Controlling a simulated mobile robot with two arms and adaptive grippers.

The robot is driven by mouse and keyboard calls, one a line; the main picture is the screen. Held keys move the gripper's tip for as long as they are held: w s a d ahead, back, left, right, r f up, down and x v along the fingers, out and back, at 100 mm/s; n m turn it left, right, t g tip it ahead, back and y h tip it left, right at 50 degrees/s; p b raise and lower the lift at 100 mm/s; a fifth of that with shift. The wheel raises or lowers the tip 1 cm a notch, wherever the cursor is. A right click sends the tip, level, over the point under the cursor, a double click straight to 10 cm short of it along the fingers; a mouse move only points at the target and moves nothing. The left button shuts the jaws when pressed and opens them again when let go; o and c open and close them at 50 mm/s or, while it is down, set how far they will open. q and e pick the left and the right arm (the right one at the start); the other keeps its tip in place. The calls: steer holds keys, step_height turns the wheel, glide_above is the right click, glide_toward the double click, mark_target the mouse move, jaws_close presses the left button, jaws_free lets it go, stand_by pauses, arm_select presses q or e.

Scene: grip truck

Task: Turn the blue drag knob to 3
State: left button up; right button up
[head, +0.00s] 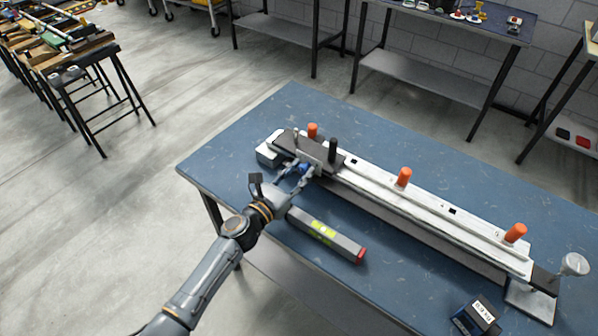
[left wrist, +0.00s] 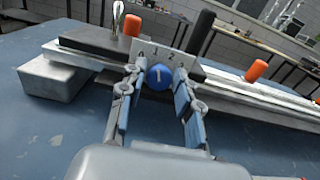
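The blue drag knob (left wrist: 160,77) is on the front of an upright grey plate (left wrist: 185,69) with number marks; 1 and 2 are readable. A pale line on the knob points roughly up, near 1. It shows small and partly hidden in the head view (head: 304,168). My left gripper (left wrist: 161,80) is open, with one finger on each side of the knob. It also shows in the head view (head: 299,174) at the left end of the long device. Small gaps seem to remain beside the knob; contact is unclear. My right gripper is out of view.
The long white rail device (head: 440,213) lies across the blue table (head: 240,142), with orange posts (head: 404,177) and a black post (head: 333,150) standing up. A grey level (head: 325,234) lies in front. A small dark box (head: 477,316) is at front right.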

arm_select(q)
jaws_close()
steer(key=shift+m, duration=0.3)
steer(key=shift+f+m+b, duration=0.1)
steer(key=shift+m+b, duration=0.45)
steer(key=shift+m, duration=0.45)
steer(key=m+b, duration=0.1)
steer(key=m, duration=0.3)
steer(key=shift+s+b, duration=0.1)
steer(key=shift+b, duration=0.3)
steer(key=m+b, duration=0.2)
steer(key=m, duration=0.3)
steer(key=shift+d+f+m, duration=0.1)
steer(key=shift+m, duration=0.3)
steer(key=shift+m+b, duration=0.7)
steer(key=shift+m, duration=1.1)
